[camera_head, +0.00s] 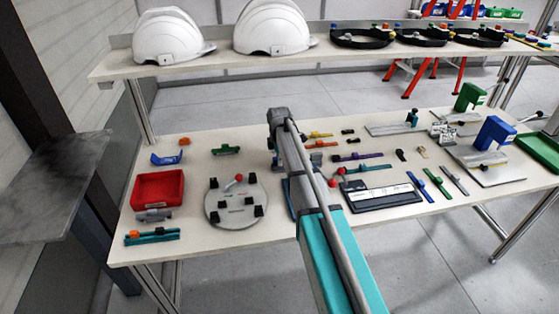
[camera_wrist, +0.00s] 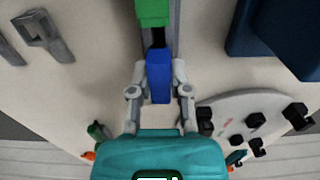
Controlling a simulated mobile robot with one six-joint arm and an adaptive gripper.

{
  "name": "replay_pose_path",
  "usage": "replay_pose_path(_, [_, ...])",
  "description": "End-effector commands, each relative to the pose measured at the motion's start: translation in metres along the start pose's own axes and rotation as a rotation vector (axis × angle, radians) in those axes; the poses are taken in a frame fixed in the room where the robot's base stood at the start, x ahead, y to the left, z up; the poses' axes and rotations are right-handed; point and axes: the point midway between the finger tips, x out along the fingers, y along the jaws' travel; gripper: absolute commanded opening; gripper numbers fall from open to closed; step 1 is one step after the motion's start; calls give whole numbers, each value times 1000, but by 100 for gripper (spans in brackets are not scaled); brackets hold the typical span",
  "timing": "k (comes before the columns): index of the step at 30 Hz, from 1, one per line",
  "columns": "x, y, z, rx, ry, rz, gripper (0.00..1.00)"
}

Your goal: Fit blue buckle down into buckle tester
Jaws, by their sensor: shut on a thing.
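In the wrist view my gripper (camera_wrist: 163,80) is shut on the blue buckle (camera_wrist: 159,82), one finger on each side of it. Just beyond the buckle is a green block (camera_wrist: 153,14) on a grey strip, with a dark gap between them. I cannot tell whether this is the buckle tester, or whether the buckle touches it. In the head view my arm hides the gripper, the buckle and the spot beneath them.
A round grey plate (camera_head: 236,205) with black blocks stands left of my arm. A red bin (camera_head: 158,189) is farther left. A black tray (camera_head: 380,195), buckles and straps lie to the right, with a blue stand (camera_head: 495,132) and a green stand (camera_head: 470,96) beyond. Helmets line the shelf (camera_head: 225,56).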

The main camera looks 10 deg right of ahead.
Motion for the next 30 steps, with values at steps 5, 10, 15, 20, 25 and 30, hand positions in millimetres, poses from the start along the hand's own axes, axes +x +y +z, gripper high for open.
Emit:
replay_pose_path(5, [-9, 0, 0, 0, 0, 0, 0])
replay_pose_path(10, [-22, 0, 0, 0, 0, 0, 0])
replay_pose_path(15, [-40, -6, 0, 0, 0, 0, 0])
replay_pose_path(20, [-59, -23, -2, 0, 0, 0, 0])
replay_pose_path(25, [-80, -40, -4, 1, 0, 0, 0])
replay_pose_path(30, [-98, -62, -6, 1, 0, 0, 0])
